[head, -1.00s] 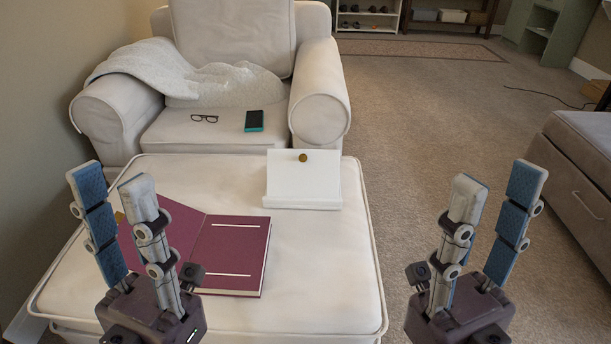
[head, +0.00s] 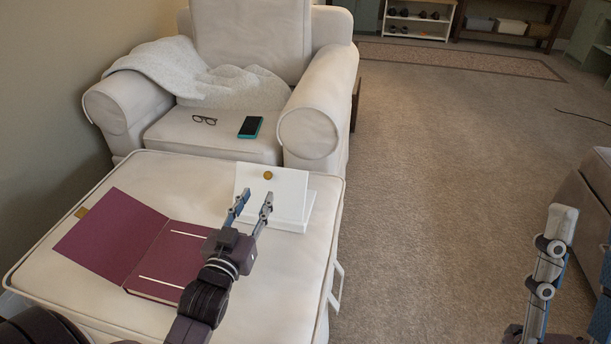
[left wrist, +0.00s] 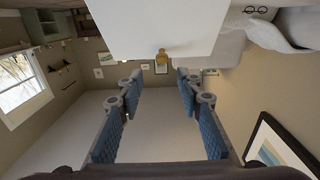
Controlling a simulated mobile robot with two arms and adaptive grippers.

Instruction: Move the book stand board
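The book stand board (head: 291,188) is a white tilted panel with a brass knob (head: 267,175) near its top. It stands on a white base at the far right of the cream ottoman (head: 300,262). My left gripper (head: 254,203) is open just in front of the board, with its fingers pointing towards the panel. In the left wrist view the board (left wrist: 150,25) and knob (left wrist: 162,56) lie ahead of the parted fingers, and nothing is between them. My right gripper (head: 585,235) is open and empty at the right edge, partly cut off.
An open maroon book (head: 110,235) lies on the ottoman left of my left arm. Behind stands a white armchair (head: 318,95) with a blanket (head: 200,75), glasses (head: 204,120) and a phone (head: 250,127). Carpet (head: 430,180) is clear to the right; a bench (head: 590,200) stands at the right edge.

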